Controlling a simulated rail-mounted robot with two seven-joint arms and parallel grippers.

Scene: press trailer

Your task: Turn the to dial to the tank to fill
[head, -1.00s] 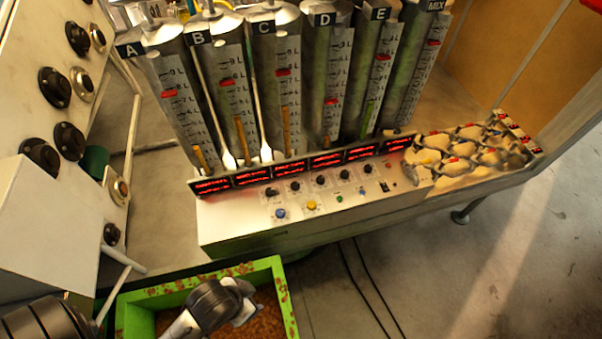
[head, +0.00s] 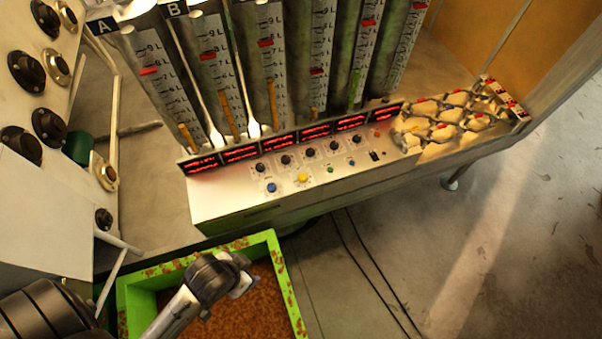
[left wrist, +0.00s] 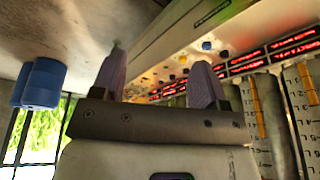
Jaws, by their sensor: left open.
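The control panel (head: 225,205) has a row of small black dials, including one at the left (head: 260,168) and one in the middle (head: 310,153). I cannot read which one is the "to" dial or where the dials point. Behind the panel stand several tall graduated tanks (head: 190,60); labels A and B show, and the other tank tops are cut off. My left gripper (head: 246,277) is above the green bin, in front of and below the panel, touching no dial. In the left wrist view its two fingers (left wrist: 158,78) are apart and empty, with the panel beyond them.
A green bin (head: 292,300) of brown material lies below my left gripper. The panel also carries a blue button (head: 271,187), a yellow button (head: 303,178) and red displays (head: 241,153). A rack of pale lumps (head: 450,125) is at right. A cabinet with black knobs (head: 27,70) is at left.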

